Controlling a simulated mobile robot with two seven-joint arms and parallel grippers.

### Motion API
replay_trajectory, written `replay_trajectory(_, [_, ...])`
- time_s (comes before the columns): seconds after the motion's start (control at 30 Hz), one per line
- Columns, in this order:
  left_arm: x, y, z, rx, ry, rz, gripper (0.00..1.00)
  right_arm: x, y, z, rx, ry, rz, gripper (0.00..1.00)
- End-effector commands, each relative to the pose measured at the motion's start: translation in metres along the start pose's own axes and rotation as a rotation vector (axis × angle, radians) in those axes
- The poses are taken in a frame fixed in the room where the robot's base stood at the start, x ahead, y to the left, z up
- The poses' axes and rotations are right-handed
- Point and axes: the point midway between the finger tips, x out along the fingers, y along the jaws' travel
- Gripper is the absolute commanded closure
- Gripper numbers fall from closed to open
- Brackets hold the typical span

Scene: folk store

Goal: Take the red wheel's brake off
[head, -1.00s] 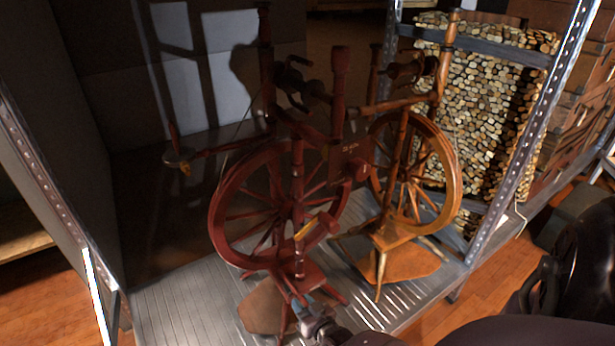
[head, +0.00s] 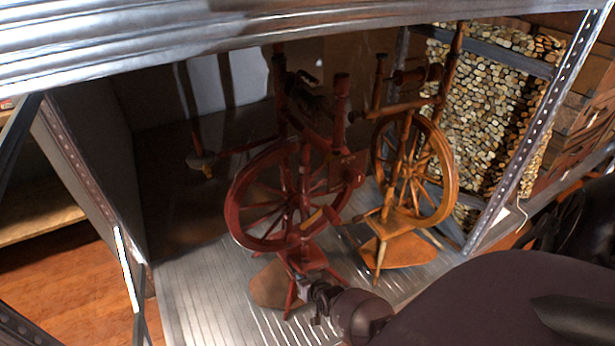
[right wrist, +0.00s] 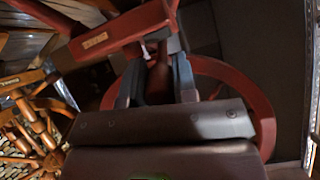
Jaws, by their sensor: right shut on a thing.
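The dark red spinning wheel (head: 236,222) stands upright on the metal shelf, left of the middle in the head view. My right gripper (head: 308,276) reaches in from the lower right, low at the front of the red wheel. In the right wrist view its fingers (right wrist: 157,72) are shut on a narrow, dark part of the red wheel. I cannot tell for sure whether that part is the brake. A red beam with a small label (right wrist: 97,40) lies just beyond the fingers, and the red rim (right wrist: 262,108) curves behind them. My left gripper is out of view.
A lighter wooden spinning wheel (head: 447,190) stands close on the right. The shelf deck (head: 200,290) is clear at the front left. A metal shelf edge (head: 250,20) crosses above, and posts (head: 540,125) stand at the sides. Stacked logs (head: 490,100) are behind.

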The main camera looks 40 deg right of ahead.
Motion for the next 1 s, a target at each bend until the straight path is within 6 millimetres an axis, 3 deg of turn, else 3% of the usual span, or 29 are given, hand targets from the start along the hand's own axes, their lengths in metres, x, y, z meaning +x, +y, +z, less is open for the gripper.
replay_trajectory(0.33, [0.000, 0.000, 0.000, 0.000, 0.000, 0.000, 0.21, 0.000, 0.000, 0.001, 0.000, -0.004, 0.001, 1.00])
replay_trajectory(0.37, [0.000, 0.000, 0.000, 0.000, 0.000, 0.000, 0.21, 0.000, 0.000, 0.001, 0.000, -0.004, 0.001, 0.69])
replay_trajectory(0.5, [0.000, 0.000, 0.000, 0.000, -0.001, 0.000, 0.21, 0.000, 0.000, 0.000, 0.000, -0.003, 0.000, 0.48])
replay_trajectory(0.83, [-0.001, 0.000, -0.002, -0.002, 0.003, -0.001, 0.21, -0.002, 0.000, -0.001, 0.001, -0.001, 0.000, 0.48])
replay_trajectory(1.0, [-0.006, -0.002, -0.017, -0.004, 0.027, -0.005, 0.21, -0.018, -0.002, -0.005, 0.003, 0.004, -0.002, 0.48])
